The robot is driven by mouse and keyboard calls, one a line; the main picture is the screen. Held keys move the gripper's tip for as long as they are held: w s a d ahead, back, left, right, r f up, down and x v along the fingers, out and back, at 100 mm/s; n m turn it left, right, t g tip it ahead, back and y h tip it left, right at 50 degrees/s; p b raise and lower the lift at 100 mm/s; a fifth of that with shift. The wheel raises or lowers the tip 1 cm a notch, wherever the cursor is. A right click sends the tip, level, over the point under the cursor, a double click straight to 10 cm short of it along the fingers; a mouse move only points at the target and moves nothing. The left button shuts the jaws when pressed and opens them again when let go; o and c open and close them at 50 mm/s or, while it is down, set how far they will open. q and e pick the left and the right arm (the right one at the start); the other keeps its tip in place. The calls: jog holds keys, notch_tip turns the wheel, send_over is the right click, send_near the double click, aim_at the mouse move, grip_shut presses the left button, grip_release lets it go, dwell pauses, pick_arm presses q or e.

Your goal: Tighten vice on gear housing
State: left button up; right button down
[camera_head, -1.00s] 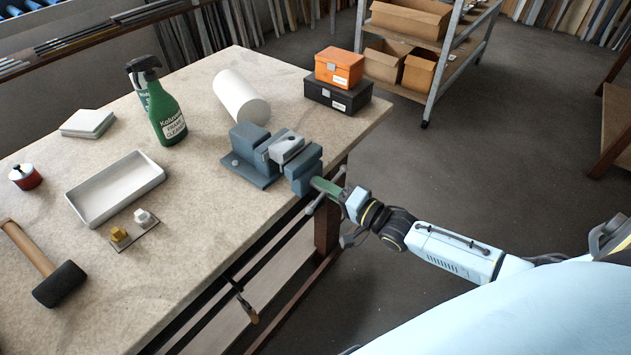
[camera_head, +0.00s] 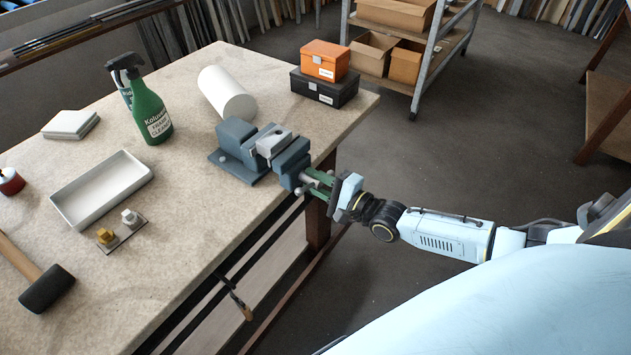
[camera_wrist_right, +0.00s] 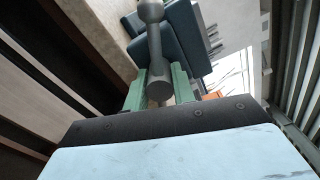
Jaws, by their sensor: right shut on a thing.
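The blue-grey vice (camera_head: 233,168) stands at the table's right edge. A light grey block, seemingly the gear housing (camera_head: 273,143), sits between its jaws, with no clear gap visible in the head view. My right gripper (camera_head: 318,184) is at the vice's front, beyond the table edge, its green fingers shut on the vice handle. In the right wrist view the grey handle bar (camera_wrist_right: 156,50) runs between the green fingers (camera_wrist_right: 159,92), and the vice body (camera_wrist_right: 180,40) is behind it. The fingers hide part of the handle. My left gripper is out of view.
On the table (camera_head: 190,210) are a white cylinder (camera_head: 227,93), a green spray bottle (camera_head: 150,112), a white tray (camera_head: 75,214), small fittings (camera_head: 118,232) and a mallet (camera_head: 46,289). Orange (camera_head: 324,61) and black (camera_head: 325,89) boxes stand behind the vice.

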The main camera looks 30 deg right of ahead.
jog(key=shift+s+f, duration=0.1)
dwell(0.3)
jog(key=c, duration=1.2)
grip_release()
jog(key=shift+o, duration=0.2)
jog(key=v, duration=1.3)
jog(key=shift+s, duration=0.2)
jog(key=shift+d, duration=0.15)
